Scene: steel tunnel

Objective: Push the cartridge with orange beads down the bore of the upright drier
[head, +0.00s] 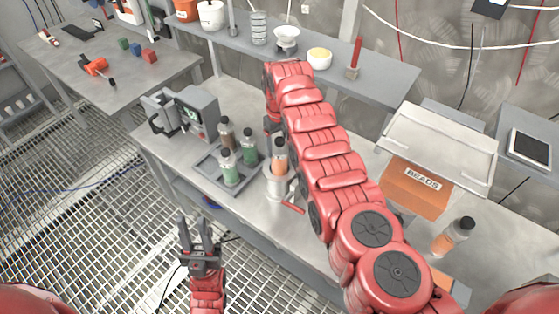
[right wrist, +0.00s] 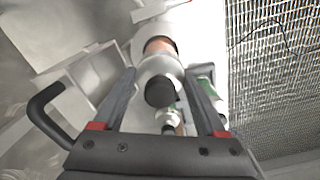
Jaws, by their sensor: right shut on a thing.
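The cartridge with orange beads (head: 280,159) has a black cap and stands upright at the top of the pale drier (head: 279,188). Its lower end is inside or behind the drier's rim; how deep cannot be told. A red handle (head: 293,208) sticks out near the drier's foot. My right gripper (head: 274,128) comes down from above and is shut on the cartridge. In the right wrist view the black cap (right wrist: 160,92) and an orange band (right wrist: 160,46) show between the fingers. My left gripper (head: 195,218) is open and empty in front of the bench.
A grey tray (head: 205,166) left of the drier holds several cartridges, green and brown. A grey machine (head: 197,112) stands behind it. At right are an orange BEADS box (head: 418,187) and another orange-bead cartridge (head: 454,236). A shelf runs behind.

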